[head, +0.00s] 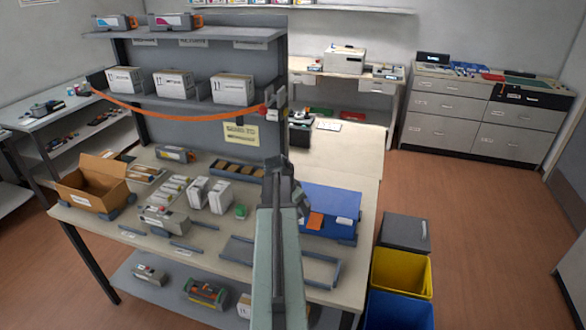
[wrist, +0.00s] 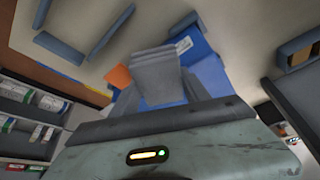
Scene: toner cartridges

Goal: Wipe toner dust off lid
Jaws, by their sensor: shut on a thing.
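My gripper (head: 279,168) is above the workbench, left of the blue tray in the head view. In the wrist view my gripper (wrist: 160,84) is shut on a grey ridged block (wrist: 154,68); what the block is I cannot tell. The blue tray (head: 328,201) lies at the bench's right side with an orange piece (head: 315,221) and a white label in it. The tray (wrist: 207,67) and the orange piece (wrist: 119,77) show behind the gripper in the wrist view. A grey toner cartridge (head: 163,220) lies at the bench's front left. I cannot make out any toner dust or a lid.
White boxes (head: 209,193) and an open cardboard box (head: 95,184) stand on the bench's left. A grey frame (head: 272,258) lies at the front, partly behind my arm. Yellow (head: 402,270) and blue (head: 398,310) bins stand right of the bench. An orange strap (head: 180,118) hangs across the shelves.

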